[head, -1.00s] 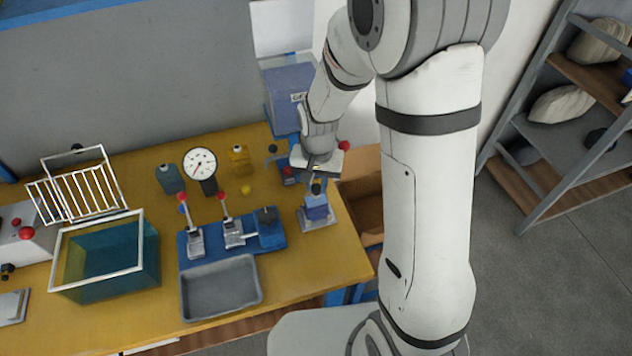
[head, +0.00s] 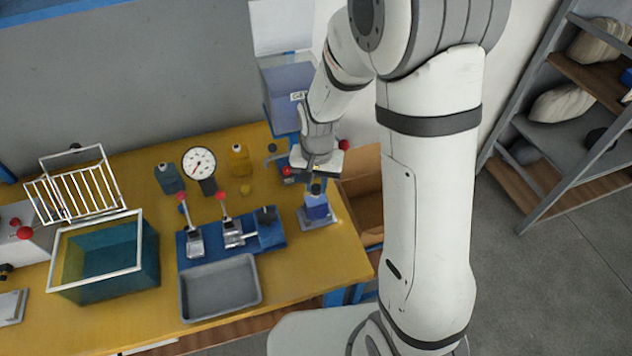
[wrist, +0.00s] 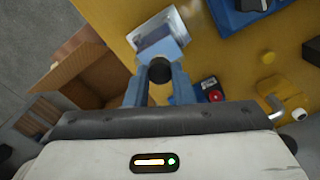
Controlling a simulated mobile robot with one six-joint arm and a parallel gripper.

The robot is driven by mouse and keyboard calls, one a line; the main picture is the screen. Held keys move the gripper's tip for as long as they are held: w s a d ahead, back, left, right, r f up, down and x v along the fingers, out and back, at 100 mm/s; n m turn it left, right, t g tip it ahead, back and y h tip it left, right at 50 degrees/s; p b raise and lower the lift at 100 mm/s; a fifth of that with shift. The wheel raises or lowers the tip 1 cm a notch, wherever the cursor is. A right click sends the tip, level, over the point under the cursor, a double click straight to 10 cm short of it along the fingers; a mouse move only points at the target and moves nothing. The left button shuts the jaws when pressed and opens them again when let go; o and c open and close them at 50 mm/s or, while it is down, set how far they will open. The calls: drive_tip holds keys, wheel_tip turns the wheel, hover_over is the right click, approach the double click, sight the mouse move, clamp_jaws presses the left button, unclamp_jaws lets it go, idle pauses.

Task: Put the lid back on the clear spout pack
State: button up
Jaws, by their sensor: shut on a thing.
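The clear spout pack (head: 316,208) looks blue in the head view and stands upright on a small grey stand near the table's right end. In the wrist view the pack (wrist: 158,38) shows from above as pale with a blue patch. My gripper (wrist: 159,80) points down over it, its two blue fingers shut on the dark round lid (wrist: 160,70). In the head view the lid (head: 316,188) is just above the pack's top. The spout is hidden under the lid, and I cannot tell whether they touch.
A blue fixture with red-knobbed clamps (head: 232,238) stands left of the pack, with a grey tray (head: 220,287) in front. Behind are a dial gauge (head: 199,164) and a yellow bottle (head: 239,160). A cardboard box (head: 364,203) is off the table's right edge.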

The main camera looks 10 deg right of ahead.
idle(0.4)
drive_tip(key=o, duration=1)
drive_tip(key=shift+o, duration=0.4)
drive_tip(key=o, duration=0.4)
drive_tip(key=shift+r+p, duration=2.35)
drive_tip(key=shift+r, duration=1.15)
